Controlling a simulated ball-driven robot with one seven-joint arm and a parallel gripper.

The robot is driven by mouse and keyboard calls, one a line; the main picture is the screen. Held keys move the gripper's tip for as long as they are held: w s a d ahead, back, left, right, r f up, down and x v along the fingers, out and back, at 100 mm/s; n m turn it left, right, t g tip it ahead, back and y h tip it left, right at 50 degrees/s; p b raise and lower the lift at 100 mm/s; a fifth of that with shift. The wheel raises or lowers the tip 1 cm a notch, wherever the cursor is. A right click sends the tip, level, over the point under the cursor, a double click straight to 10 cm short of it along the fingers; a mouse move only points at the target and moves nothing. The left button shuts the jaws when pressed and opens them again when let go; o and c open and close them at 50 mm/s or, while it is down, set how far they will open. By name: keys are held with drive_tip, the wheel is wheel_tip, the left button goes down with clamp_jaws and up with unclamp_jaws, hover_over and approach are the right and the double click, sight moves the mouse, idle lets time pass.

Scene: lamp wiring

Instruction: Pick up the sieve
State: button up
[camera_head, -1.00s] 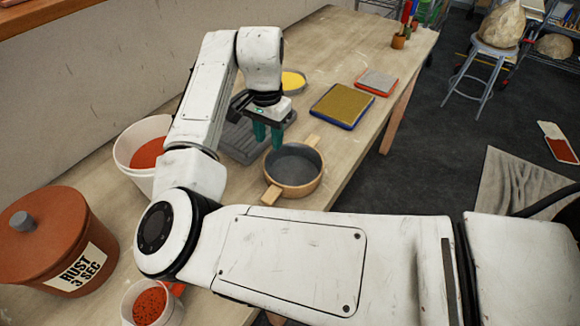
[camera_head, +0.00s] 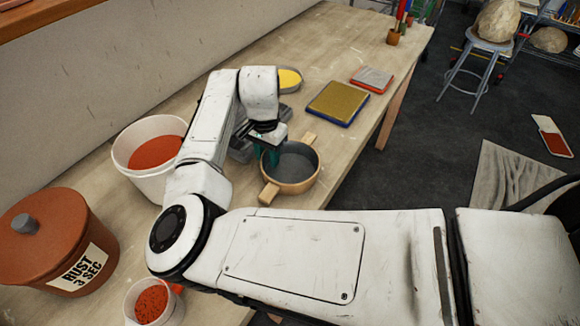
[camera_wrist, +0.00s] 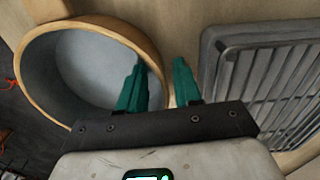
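The sieve (camera_head: 300,182) is a round wooden-rimmed bowl with a grey inside and two stub handles, resting on the table. In the wrist view its pale wooden rim (camera_wrist: 140,38) fills the upper left. My gripper (camera_head: 268,156) is low at the sieve's left edge in the head view. In the wrist view my gripper (camera_wrist: 160,88) has its two green fingers apart, one over the grey inside and one outside the rim. The rim passes between them. Whether either finger touches the rim cannot be told.
A grey slatted rack (camera_wrist: 268,85) lies close beside the outer finger. A white bucket of rust-coloured powder (camera_head: 135,180), a lidded terracotta jar (camera_head: 85,235) and a small cup (camera_head: 150,302) stand to the left. A yellow dish (camera_head: 288,80) and framed screens (camera_head: 338,103) lie farther back. Bare table surrounds the screens.

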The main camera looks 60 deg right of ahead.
clamp_jaws()
drive_tip(key=shift+r, duration=0.15)
idle(0.4)
